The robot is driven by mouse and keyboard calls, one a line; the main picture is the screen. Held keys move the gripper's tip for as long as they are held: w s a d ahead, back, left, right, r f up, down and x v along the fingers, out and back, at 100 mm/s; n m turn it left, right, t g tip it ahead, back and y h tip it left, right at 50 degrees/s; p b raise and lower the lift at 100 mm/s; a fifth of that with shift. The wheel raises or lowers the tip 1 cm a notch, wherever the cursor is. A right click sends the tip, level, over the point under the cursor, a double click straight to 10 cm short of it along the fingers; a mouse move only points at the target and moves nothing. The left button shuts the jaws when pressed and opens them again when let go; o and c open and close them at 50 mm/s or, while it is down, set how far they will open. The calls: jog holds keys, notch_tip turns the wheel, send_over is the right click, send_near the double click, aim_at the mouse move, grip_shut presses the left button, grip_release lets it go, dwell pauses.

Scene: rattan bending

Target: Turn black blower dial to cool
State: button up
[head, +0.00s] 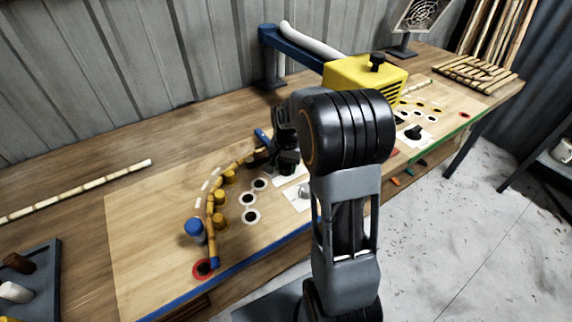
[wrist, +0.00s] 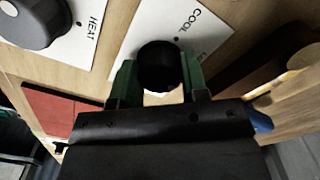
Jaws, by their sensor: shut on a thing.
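The black dial (wrist: 158,62) sits on a white plate (wrist: 150,22) in the wrist view. The plate carries the word COOL with a dot beside it, and a second label at its right is partly hidden. My gripper (wrist: 158,80) has its green fingers on either side of the dial and is shut on it. The dial's pointer direction cannot be made out. In the head view my gripper (head: 286,150) is low over the board, partly hidden behind my arm.
A dark grey dial (wrist: 35,20) on a plate marked HEAT is close to the left. In the head view, a curved rattan pole (head: 211,205) lies among yellow pegs (head: 221,221) and a blue peg (head: 194,228). A yellow blower box (head: 350,75) stands behind.

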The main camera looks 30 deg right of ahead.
aim_at(286, 165)
jog(key=n, duration=0.4)
jog(key=shift+n, duration=0.3)
jog(key=n, duration=0.4)
jog(key=shift+n+p, duration=0.3)
jog(key=shift+p, duration=0.1)
jog(key=n, duration=0.9)
jog(key=shift+n, duration=0.3)
jog(key=o, duration=0.9)
jog(key=shift+o, duration=0.2)
notch_tip(286, 165, up, 14)
jog(key=p, duration=0.1)
